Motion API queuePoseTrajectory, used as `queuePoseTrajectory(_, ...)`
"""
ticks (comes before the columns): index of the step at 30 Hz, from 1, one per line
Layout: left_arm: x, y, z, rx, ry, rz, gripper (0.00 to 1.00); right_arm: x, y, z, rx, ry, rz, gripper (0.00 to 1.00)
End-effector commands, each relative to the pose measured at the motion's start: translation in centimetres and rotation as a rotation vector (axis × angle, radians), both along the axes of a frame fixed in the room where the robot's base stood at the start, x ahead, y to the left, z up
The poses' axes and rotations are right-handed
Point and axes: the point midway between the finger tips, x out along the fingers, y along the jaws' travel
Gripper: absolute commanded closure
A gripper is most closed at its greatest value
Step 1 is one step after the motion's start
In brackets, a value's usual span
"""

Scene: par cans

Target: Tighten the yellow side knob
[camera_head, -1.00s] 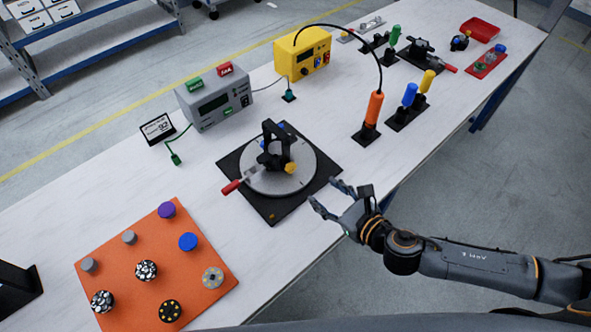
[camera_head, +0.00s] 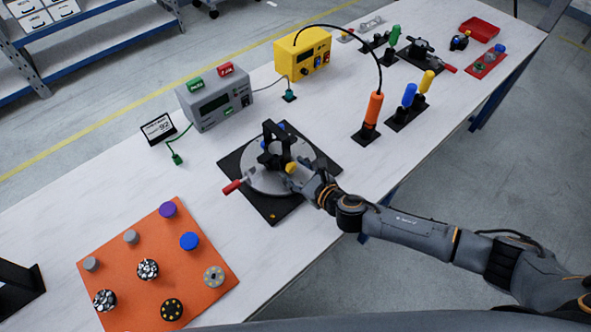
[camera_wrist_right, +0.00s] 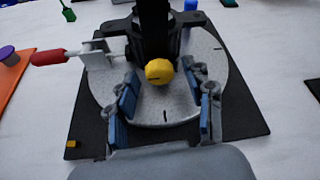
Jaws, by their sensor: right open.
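The yellow side knob (camera_head: 291,168) sticks out from the black upright fixture (camera_head: 270,146) on a round grey turntable (camera_head: 262,183). It also shows in the right wrist view (camera_wrist_right: 159,71), a rounded yellow knob with a dark mark, facing the camera. My right gripper (camera_head: 303,177) is at the right side of the turntable, close to the knob. In the right wrist view its blue-padded fingers (camera_wrist_right: 167,100) are open, one each side of and a little nearer than the knob, not visibly touching it. My left gripper is not in view.
A red-handled lever (camera_head: 233,187) sits at the turntable's left on the black base plate (camera_head: 274,211). An orange board (camera_head: 204,262) with several knobs lies at lower left. A grey meter (camera_head: 216,97) and an orange-handled tool (camera_head: 372,110) stand beyond.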

Motion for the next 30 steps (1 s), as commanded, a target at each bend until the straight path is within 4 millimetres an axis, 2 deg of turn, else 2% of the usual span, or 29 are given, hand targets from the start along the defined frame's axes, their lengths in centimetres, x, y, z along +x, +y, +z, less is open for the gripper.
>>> queuePoseTrajectory(8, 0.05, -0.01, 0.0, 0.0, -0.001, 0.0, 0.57, 0.1, 0.06, -0.04, 0.0, 0.0, 0.0, 0.48)
queuePoseTrajectory(15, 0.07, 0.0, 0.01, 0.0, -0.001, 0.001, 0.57, 0.09, 0.04, -0.04, 0.0, 0.0, 0.0, 0.97)
queuePoseTrajectory(16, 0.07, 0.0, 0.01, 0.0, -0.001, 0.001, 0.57, 0.09, 0.04, -0.04, 0.0, 0.0, 0.0, 1.0)
queuePoseTrajectory(23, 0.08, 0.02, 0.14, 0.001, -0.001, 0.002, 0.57, 0.1, 0.0, 0.01, 0.012, 0.009, 0.0, 1.0)
queuePoseTrajectory(30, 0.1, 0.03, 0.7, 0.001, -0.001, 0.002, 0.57, 0.16, -0.06, 0.13, 0.095, 0.07, 0.001, 1.0)
